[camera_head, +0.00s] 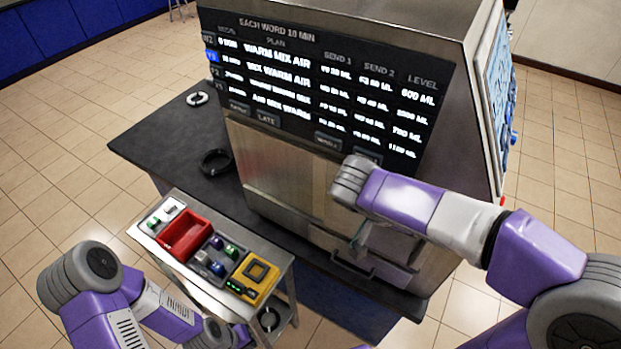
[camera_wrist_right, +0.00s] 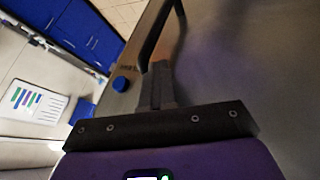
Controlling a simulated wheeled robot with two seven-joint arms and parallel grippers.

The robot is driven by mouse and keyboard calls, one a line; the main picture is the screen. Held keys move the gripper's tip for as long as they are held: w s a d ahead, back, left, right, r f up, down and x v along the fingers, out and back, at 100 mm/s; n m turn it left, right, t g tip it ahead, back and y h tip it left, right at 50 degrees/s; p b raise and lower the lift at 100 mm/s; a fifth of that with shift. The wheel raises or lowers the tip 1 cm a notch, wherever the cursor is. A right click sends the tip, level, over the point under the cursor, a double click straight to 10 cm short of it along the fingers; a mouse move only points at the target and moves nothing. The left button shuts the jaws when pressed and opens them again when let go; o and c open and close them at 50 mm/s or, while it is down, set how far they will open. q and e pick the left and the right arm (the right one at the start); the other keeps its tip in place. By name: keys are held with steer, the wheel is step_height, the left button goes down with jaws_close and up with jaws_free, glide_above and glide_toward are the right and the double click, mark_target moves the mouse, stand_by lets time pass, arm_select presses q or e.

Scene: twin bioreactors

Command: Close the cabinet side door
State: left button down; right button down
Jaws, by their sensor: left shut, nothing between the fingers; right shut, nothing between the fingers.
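The cabinet (camera_head: 290,165) is a large grey metal unit with a black display (camera_head: 320,85) on its front. A dark bar handle (camera_head: 352,266) is low on its front. I cannot tell the side door's outline or how far it stands open. My right gripper (camera_head: 358,238) points down in front of the cabinet's lower front, partly hidden by its wrist. In the right wrist view its fingers (camera_wrist_right: 158,78) are shut and empty, close to a dark bar handle (camera_wrist_right: 161,32) on a metal panel (camera_wrist_right: 240,60); contact is unclear. My left gripper (camera_head: 215,330) is shut, low at the bottom edge, partly hidden.
A small cart (camera_head: 215,290) with a red bin (camera_head: 185,236) and a yellow device (camera_head: 253,277) stands before the cabinet at left. A black ring (camera_head: 215,160) lies on the dark table (camera_head: 165,140). A blue knob (camera_wrist_right: 122,84) shows beside the panel. Tiled floor at left is clear.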

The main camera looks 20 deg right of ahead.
steer(key=shift+s+d, duration=0.1)
stand_by(0.3)
arm_select(q)
steer(key=shift+w+a+f, duration=0.1)
steer(key=shift+w+f, duration=0.1)
steer(key=shift+w, duration=0.25)
arm_select(e)
steer(key=w+a+r, duration=0.4)
steer(key=a+r, duration=0.3)
steer(key=a, duration=0.2)
steer(key=shift+a, duration=0.15)
steer(key=shift+s, duration=0.1)
